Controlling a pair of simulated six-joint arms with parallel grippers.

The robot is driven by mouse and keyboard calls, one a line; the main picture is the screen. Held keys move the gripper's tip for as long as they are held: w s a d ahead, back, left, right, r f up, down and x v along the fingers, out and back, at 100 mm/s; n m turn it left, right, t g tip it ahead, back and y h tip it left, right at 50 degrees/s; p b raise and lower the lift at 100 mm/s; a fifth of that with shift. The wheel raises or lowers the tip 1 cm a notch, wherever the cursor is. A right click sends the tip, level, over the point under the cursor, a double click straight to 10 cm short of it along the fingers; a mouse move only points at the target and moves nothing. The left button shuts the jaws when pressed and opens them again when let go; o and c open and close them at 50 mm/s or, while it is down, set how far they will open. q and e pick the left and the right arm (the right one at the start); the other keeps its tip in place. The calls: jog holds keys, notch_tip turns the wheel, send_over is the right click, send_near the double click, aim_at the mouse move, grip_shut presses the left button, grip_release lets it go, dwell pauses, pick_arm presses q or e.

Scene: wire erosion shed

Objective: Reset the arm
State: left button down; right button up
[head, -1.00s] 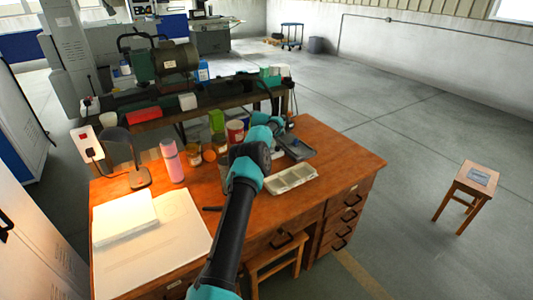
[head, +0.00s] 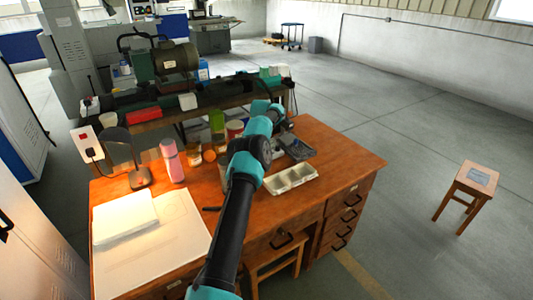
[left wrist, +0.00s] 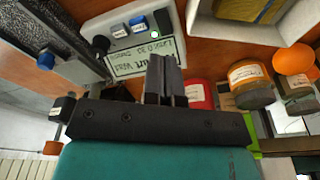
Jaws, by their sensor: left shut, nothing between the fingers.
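The task names no object, only my arm. My left arm rises from the bottom middle of the head view and reaches over the desk (head: 340,150). Its gripper (left wrist: 166,80) shows in the left wrist view with the two dark fingers together and nothing between them. In the head view the gripper is small and partly hidden by the wrist, above the back of the desk. My right gripper is in neither view.
A pink flask (head: 172,162), a desk lamp (head: 138,175) and several jars stand left of the arm. A bench with a motor (head: 175,58) is behind the desk. The floor to the right is mostly free around a stool (head: 478,178).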

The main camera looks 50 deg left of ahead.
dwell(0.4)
